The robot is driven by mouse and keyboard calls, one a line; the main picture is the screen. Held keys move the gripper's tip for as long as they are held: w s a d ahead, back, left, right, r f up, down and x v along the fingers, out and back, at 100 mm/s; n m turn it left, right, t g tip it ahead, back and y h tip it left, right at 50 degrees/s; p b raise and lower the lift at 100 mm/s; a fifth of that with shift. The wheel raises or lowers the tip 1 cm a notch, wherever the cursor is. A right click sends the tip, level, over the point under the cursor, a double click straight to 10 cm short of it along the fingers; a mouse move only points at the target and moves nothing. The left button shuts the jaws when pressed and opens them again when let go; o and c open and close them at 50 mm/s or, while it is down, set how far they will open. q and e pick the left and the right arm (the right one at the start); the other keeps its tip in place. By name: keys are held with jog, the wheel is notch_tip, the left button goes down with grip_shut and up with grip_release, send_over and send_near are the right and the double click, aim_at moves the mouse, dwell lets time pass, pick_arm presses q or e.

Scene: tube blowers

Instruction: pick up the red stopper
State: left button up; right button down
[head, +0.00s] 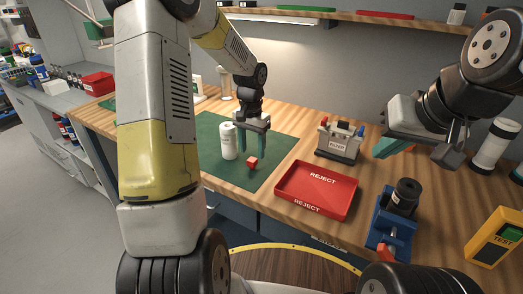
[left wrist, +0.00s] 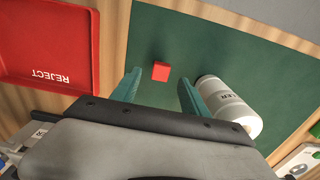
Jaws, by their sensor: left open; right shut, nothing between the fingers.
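The red stopper (head: 252,162) is a small red block on the green mat (head: 278,153). It also shows in the left wrist view (left wrist: 161,71), just beyond and between the fingertips. My left gripper (head: 255,152) is open and empty, pointing down over the mat close to the stopper; its teal fingers also show in the left wrist view (left wrist: 157,84). A white bottle (head: 228,141) stands on the mat, left of the stopper in the head view. My right gripper (head: 418,158) is shut and empty, raised above the right side of the bench.
A red reject tray (head: 318,189) lies right of the mat. A filter box (head: 339,140) stands behind it. A blue vise-like fixture (head: 383,222) and a yellow tester (head: 495,237) stand at the right. In the left wrist view the bottle (left wrist: 227,103) is close to the right finger.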

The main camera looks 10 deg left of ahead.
aim_at(252, 159)
pick_arm(q)
notch_tip(252, 159, down, 5)
jog(key=shift+f, duration=0.1)
grip_shut()
dwell(0.3)
